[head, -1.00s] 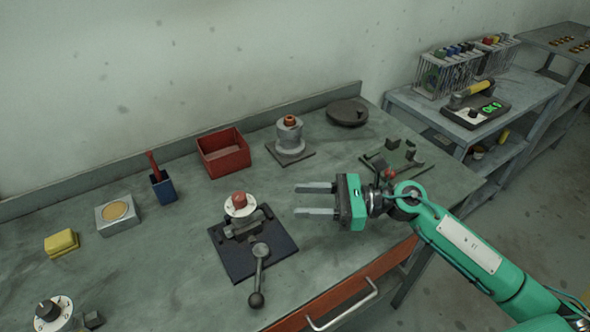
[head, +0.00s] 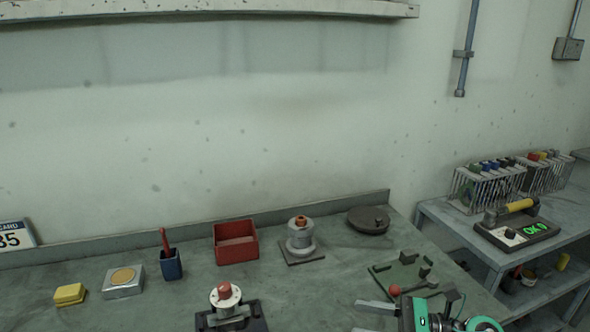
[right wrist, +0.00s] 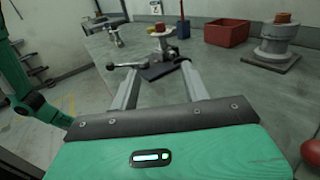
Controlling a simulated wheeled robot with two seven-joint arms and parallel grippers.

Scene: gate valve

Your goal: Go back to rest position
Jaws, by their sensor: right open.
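My right gripper (head: 376,318) is at the bottom right of the head view, partly cut off by the lower edge. Its two fingers are apart with nothing between them, and the right wrist view (right wrist: 160,90) shows the same. The gate valve (head: 226,297) with its red-topped round dial stands on a dark base plate to the left of the gripper, apart from it. In the right wrist view the valve (right wrist: 160,40) and its lever lie beyond the fingertips. My left gripper is not in view.
On the bench stand a red bin (head: 235,243), a grey flanged fitting (head: 301,238), a dark disc (head: 368,221), a green plate (head: 402,275), a blue cup (head: 171,265) and a yellow block (head: 69,294). A side shelf (head: 455,228) stands at right. A wall ledge (head: 200,10) runs above.

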